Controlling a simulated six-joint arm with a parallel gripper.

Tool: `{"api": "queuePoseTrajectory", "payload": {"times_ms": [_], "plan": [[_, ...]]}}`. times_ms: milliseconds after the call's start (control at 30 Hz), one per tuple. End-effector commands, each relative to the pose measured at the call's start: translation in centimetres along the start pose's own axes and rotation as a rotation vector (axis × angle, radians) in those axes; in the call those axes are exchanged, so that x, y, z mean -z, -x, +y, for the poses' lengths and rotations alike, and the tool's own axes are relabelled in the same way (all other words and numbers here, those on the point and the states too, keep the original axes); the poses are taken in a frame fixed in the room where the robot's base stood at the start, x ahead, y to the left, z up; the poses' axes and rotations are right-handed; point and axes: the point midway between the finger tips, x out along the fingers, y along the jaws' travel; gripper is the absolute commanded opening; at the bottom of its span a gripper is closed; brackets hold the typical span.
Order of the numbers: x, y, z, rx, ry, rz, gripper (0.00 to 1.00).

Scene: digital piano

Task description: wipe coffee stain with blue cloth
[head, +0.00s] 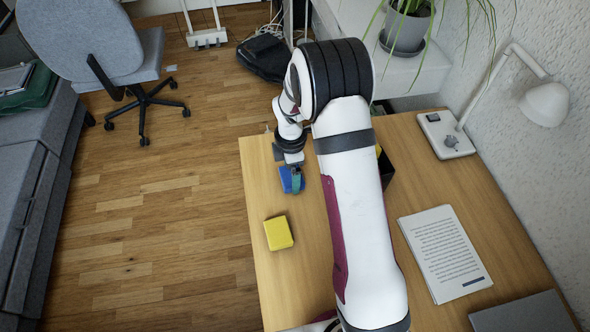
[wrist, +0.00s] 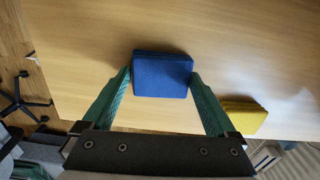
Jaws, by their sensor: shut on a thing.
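My gripper (head: 293,182) is over the left far part of the wooden desk, with its green fingers closed on the two sides of a folded blue cloth (head: 286,179). In the wrist view the blue cloth (wrist: 162,75) sits squarely between the fingertips of my gripper (wrist: 160,84). I cannot tell whether the cloth touches the desk or is slightly above it. No coffee stain shows in either view; my arm hides part of the desk.
A folded yellow cloth (head: 279,233) lies on the desk (head: 300,290) nearer the front; it also shows in the wrist view (wrist: 243,115). A dark box (head: 386,168) is partly behind my arm. Printed sheets (head: 444,250), a laptop (head: 525,313) and a lamp (head: 445,135) are on the right.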

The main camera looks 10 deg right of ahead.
Motion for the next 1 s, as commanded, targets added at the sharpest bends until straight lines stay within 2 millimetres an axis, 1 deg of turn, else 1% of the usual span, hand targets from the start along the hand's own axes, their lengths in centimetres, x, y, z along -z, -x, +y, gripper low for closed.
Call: {"api": "queuePoseTrajectory", "payload": {"times_ms": [700,767,867,1000], "plan": [[-6.6,0.0,-0.4,0.001,-0.002,0.000,0.40],[-6.6,0.3,-0.4,0.000,0.000,-0.001,0.40],[-6.6,2.4,-0.3,-0.004,0.000,-0.001,0.40],[-6.5,3.5,-0.4,-0.001,0.000,0.000,0.40]]}}
